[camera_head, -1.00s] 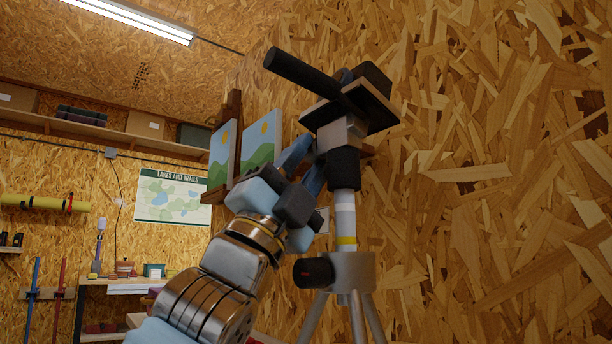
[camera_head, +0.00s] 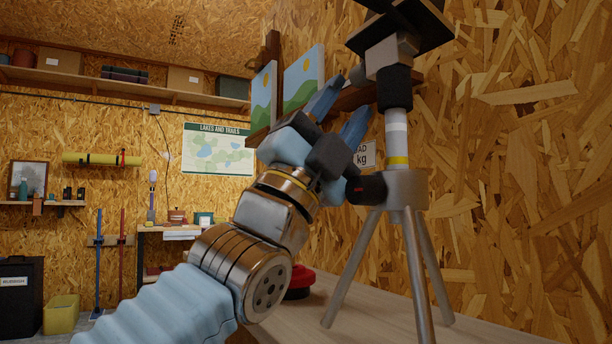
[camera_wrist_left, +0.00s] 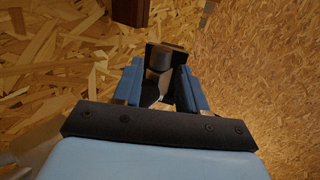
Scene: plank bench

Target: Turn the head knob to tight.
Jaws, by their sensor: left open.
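A tripod (camera_head: 394,188) stands on the bench with a grey head (camera_head: 391,54) above a black collar (camera_head: 394,88). A black knob with a red mark (camera_head: 366,189) sticks out left from its lower collar. A small dark part (camera_head: 357,75) shows at the head's left side, mostly hidden; I cannot tell whether it is the head knob. My left gripper (camera_head: 353,94) is open, its blue fingers left of the head and pointing up toward it. In the left wrist view a grey and black part (camera_wrist_left: 161,58) shows beyond or between the fingers. My right gripper is out of view.
The plank bench (camera_head: 455,331) carries the tripod and a red object (camera_head: 298,284) behind my arm. Two landscape pictures (camera_head: 303,76) stand on a ledge behind the gripper. A chipboard wall (camera_head: 530,180) rises close on the right.

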